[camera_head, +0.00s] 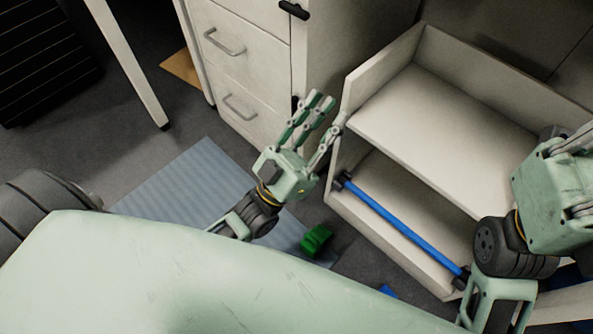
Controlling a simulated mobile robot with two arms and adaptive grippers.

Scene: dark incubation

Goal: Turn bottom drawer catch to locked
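A pale drawer cabinet (255,70) stands at the upper middle, with two drawer fronts and bar handles in view. The lower drawer (236,110) looks closed. A black catch (294,10) sits at the cabinet's upper front edge. A second small black piece (295,102) shows at the lower front edge, mostly hidden behind my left fingers; its setting cannot be read. My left gripper (327,112) is open and empty, its fingers pointing up beside the cabinet's lower corner; contact cannot be told. My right gripper is at the right edge, its fingers cut off.
An open white shelf unit (385,180) stands right of the cabinet, with a blue bar (400,222) across its front. A table leg (130,65) stands at upper left.

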